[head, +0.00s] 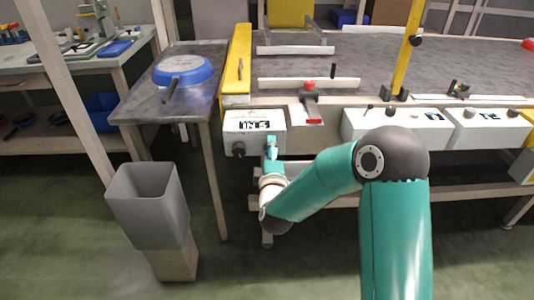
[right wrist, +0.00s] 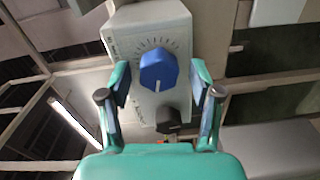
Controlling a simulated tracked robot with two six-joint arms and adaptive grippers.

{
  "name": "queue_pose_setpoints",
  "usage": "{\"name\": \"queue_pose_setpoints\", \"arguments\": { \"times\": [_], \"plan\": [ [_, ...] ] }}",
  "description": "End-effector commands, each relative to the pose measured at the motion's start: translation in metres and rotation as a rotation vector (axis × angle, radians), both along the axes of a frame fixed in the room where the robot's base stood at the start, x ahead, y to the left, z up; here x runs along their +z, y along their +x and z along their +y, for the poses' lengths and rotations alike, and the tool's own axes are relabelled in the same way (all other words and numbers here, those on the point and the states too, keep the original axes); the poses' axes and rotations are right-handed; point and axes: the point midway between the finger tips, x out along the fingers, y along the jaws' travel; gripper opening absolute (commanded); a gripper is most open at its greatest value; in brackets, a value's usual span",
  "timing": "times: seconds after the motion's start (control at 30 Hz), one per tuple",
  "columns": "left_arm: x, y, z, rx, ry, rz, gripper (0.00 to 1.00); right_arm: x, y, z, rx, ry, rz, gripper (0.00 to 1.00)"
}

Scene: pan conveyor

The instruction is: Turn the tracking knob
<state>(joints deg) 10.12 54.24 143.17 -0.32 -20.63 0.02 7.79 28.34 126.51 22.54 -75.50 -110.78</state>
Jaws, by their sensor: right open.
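A grey control box (head: 240,120) with a small display hangs on the conveyor's front edge. In the right wrist view the box (right wrist: 150,20) carries a blue knob (right wrist: 158,71) with a white pointer mark and dial ticks around it. No label that names the tracking knob is readable. My right gripper (right wrist: 161,84) is open, with one finger on each side of the blue knob; contact cannot be told. In the head view my right gripper (head: 271,147) is at the box's right part, and the blue knob is hidden there. My left gripper is out of view.
A black knob (right wrist: 170,120) sits beside the blue one; it also shows in the head view (head: 238,148). More control boxes (head: 395,128) line the conveyor front to the right. A blue pan (head: 183,70) lies on the side table (head: 195,108). A grey bin (head: 148,205) stands at left.

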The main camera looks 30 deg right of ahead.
Motion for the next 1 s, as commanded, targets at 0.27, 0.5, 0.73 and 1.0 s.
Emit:
{"name": "queue_pose_setpoints", "arguments": {
  "times": [0.27,0.5,0.73,1.0],
  "plan": [
    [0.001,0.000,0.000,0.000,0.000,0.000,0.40,0.000,-0.011,0.007,0.000,0.001,0.001,0.64],
    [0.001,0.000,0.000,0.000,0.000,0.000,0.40,0.001,-0.042,0.027,0.003,0.001,0.001,0.64],
    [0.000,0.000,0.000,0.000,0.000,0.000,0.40,0.001,-0.061,0.038,0.001,0.000,0.001,0.64],
    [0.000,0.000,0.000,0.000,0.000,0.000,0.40,0.001,-0.062,0.039,0.000,0.000,0.000,0.64]
  ]
}}
